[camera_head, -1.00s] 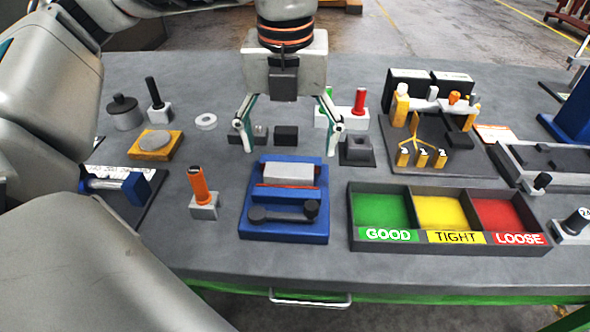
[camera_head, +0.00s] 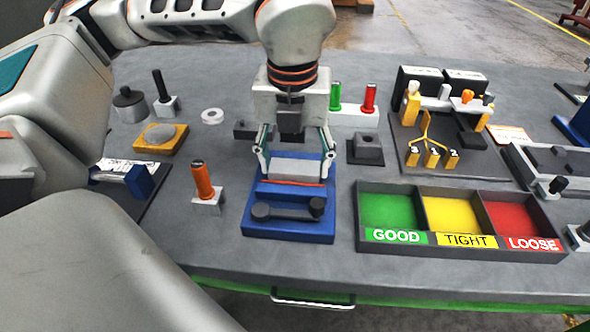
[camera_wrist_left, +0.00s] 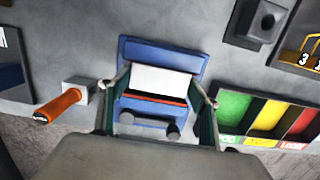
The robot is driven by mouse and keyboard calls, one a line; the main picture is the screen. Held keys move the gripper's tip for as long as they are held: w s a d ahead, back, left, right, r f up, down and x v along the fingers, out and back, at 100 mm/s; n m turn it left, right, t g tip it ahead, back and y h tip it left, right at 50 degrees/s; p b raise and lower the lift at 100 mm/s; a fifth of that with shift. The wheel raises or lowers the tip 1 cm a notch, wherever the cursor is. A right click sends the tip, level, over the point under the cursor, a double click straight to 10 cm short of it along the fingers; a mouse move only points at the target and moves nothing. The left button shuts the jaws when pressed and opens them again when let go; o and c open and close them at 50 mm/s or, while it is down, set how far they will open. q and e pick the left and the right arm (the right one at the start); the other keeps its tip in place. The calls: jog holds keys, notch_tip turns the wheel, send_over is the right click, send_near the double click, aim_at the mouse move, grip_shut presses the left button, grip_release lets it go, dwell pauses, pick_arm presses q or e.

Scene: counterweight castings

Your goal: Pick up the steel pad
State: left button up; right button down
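The steel pad appears to be the pale grey rectangular block (camera_head: 297,170) lying in the blue fixture (camera_head: 252,228). In the left wrist view the block (camera_wrist_left: 162,80) lies across the middle of the fixture (camera_wrist_left: 135,50), with a red strip along its near edge. My left gripper (camera_head: 294,166) points down over the block, one finger toward each end. In the left wrist view the fingers (camera_wrist_left: 158,95) stand wider than the block, with gaps at both ends, so it looks open and empty. My right gripper is in no view.
A dark handled bar (camera_head: 287,211) lies on the fixture's front. An orange-handled tool (camera_head: 202,180) stands left of it. A three-bin tray (camera_head: 455,250) lies right, and a dark block (camera_head: 367,150) stands behind the tray. Bare grey table lies between these.

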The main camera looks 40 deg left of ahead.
pick_arm(q)
jog(key=shift+c, duration=1)
